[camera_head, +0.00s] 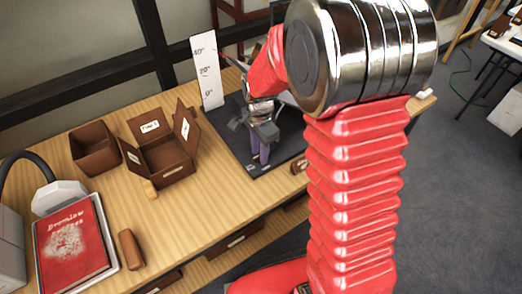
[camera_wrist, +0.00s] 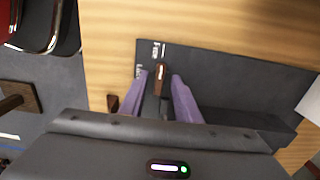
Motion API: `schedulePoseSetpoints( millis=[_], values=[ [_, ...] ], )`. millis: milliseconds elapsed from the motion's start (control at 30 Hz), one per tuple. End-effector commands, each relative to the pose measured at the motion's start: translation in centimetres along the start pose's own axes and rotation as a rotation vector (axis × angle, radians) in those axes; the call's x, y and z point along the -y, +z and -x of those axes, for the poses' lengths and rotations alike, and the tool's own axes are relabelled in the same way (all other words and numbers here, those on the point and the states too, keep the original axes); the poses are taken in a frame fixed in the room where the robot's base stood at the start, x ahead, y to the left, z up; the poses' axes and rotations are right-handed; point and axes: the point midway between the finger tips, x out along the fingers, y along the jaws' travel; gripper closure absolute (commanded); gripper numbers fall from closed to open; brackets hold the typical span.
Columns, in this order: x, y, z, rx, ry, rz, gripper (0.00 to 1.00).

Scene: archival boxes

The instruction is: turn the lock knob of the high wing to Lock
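A small brown lock knob (camera_head: 300,165) seems to sit at the front edge of the black base (camera_head: 232,140), though its identity is unclear there. In the wrist view, a brown elongated knob (camera_wrist: 161,76) stands on the black base (camera_wrist: 220,75). Its long side runs roughly toward small white text that seems to read Free; a second label, seemingly Lock, is left of it. My gripper (camera_wrist: 160,82) has its two purple fingers apart, one on each side of the knob in this view; contact and height are unclear. In the head view my gripper (camera_head: 261,158) points down over the base.
A white angle scale (camera_head: 206,70) stands behind the base. Left on the wooden table (camera_head: 195,215) are an open brown box (camera_head: 168,170), another brown box (camera_head: 95,150), a red book (camera_head: 70,245) and a small brown block (camera_head: 131,250). My arm hides the right part.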

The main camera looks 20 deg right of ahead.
Motion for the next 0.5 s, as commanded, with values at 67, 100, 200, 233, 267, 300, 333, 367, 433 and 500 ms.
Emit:
schedulePoseSetpoints(
  millis=[67,100,200,233,267,300,333,367,433,500],
  values=[
    [0.01,0.0,0.02,0.0,0.0,0.0,0.7],
    [0.01,0.0,0.02,0.0,0.0,0.0,0.7],
    [0.01,0.0,0.03,0.0,0.0,0.0,0.75],
    [0.01,0.0,0.04,0.0,0.0,0.0,0.77],
    [0.01,0.0,0.04,0.0,0.0,0.0,0.79],
    [0.01,0.0,0.04,0.0,0.0,0.0,0.82],
    [0.01,-0.01,0.04,0.0,0.0,0.0,0.84],
    [0.01,-0.01,0.05,0.0,0.0,0.0,0.86],
    [0.01,-0.01,0.05,0.0,0.0,0.0,0.91],
    [0.03,-0.01,0.06,0.0,-0.001,0.0,0.96]
  ],
)
